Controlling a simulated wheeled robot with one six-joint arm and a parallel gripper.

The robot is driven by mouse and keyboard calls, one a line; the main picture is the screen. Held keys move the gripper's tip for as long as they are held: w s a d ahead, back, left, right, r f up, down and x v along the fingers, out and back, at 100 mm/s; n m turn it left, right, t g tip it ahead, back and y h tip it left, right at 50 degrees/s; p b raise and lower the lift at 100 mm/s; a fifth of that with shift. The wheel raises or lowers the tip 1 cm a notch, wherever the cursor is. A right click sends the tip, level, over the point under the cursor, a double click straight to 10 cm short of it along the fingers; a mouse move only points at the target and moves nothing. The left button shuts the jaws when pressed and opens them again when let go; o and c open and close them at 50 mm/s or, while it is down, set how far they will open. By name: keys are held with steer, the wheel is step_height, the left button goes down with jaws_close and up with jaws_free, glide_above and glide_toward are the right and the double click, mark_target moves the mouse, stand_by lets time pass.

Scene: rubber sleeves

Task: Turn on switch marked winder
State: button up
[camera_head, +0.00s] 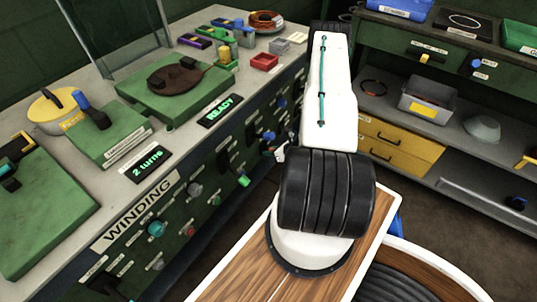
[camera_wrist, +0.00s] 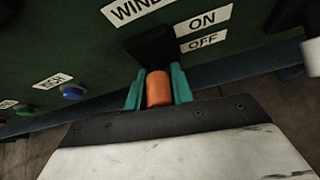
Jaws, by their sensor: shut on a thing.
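In the wrist view the switch has a black body (camera_wrist: 152,45) and an orange handle (camera_wrist: 159,90). It is on a dark green panel under a white label starting "WIND" (camera_wrist: 140,8); the rest of that label is cut off. An ON label (camera_wrist: 203,20) and an OFF label (camera_wrist: 204,40) are to its right, ON above OFF. My gripper (camera_wrist: 158,86) has its teal fingers on both sides of the orange handle, shut on it. The handle reaches out from the body toward my wrist; I cannot tell its exact setting. In the head view my arm hides this switch.
In the wrist view a blue button (camera_wrist: 72,92) is on the panel to the left, and a pale rounded part is at the right edge. In the head view the bench front carries a WINDING sign (camera_head: 137,211), several knobs and levers; displays read READY (camera_head: 220,109) and "2 turns" (camera_head: 149,164).

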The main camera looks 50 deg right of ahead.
steer(key=shift+a+r+g, duration=0.1)
steer(key=shift+g, duration=0.4)
steer(key=o, duration=1)
steer(key=shift+r, duration=0.1)
steer(key=a+v, duration=0.1)
steer(key=v, duration=0.6)
steer(key=shift+s+d+r, duration=0.2)
steer(key=shift+d+r, duration=0.2)
steer(key=shift+d, duration=0.1)
